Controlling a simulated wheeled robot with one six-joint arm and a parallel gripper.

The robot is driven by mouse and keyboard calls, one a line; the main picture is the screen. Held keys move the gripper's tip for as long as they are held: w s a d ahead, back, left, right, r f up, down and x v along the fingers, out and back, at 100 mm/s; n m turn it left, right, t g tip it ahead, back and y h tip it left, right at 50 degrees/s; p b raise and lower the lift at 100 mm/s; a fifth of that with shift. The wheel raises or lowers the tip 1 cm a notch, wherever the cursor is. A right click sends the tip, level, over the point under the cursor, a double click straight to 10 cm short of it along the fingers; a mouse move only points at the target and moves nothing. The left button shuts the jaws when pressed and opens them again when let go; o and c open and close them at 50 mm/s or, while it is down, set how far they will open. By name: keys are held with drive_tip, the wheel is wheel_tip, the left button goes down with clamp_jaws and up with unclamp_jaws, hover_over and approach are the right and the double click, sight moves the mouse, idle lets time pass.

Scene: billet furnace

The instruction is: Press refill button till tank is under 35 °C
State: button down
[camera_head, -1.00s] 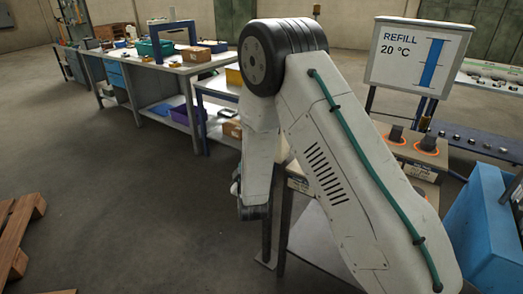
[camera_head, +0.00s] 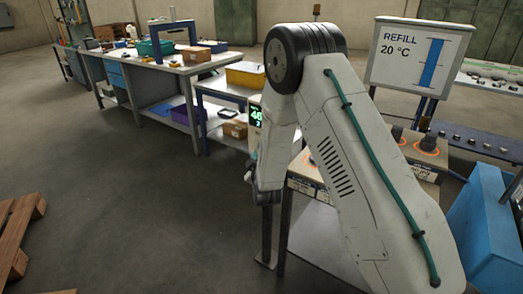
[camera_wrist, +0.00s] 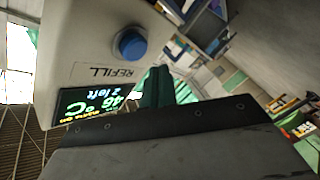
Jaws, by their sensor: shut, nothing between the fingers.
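The refill button (camera_wrist: 130,44) is a round blue knob on a pale panel in the wrist view, above a REFILL label that appears upside down. Beside it a dark display (camera_wrist: 95,105) reads 46 °C and "2 left". The same display (camera_head: 256,116) shows green digits 46 in the head view, left of my arm. My gripper (camera_wrist: 163,78) is shut and empty, its teal fingers below and right of the button in the picture, apart from it. In the head view the fingers are hidden behind my arm. The button is not visible there.
A sign (camera_head: 418,57) reads REFILL 20 °C with a blue bar. Orange-ringed fixtures (camera_head: 427,145) stand behind my arm. A blue box (camera_head: 485,230) is at right, a workbench (camera_head: 170,65) at back left, a wooden pallet (camera_head: 20,235) at left. The floor between is clear.

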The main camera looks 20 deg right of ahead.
drive_tip(key=shift+w+d, duration=0.45)
drive_tip(key=shift+d, duration=0.25)
drive_tip(key=shift+d, duration=0.1)
idle(1.5)
drive_tip(key=shift+w+d, duration=0.25)
drive_tip(key=shift+w+d, duration=0.3)
drive_tip(key=shift+d, duration=0.15)
idle(0.8)
idle(0.4)
drive_tip(key=shift+s+a, duration=0.55)
drive_tip(key=shift+a, duration=0.25)
drive_tip(key=s+a, duration=0.1)
drive_tip(key=a, duration=0.1)
drive_tip(key=s+a, duration=0.2)
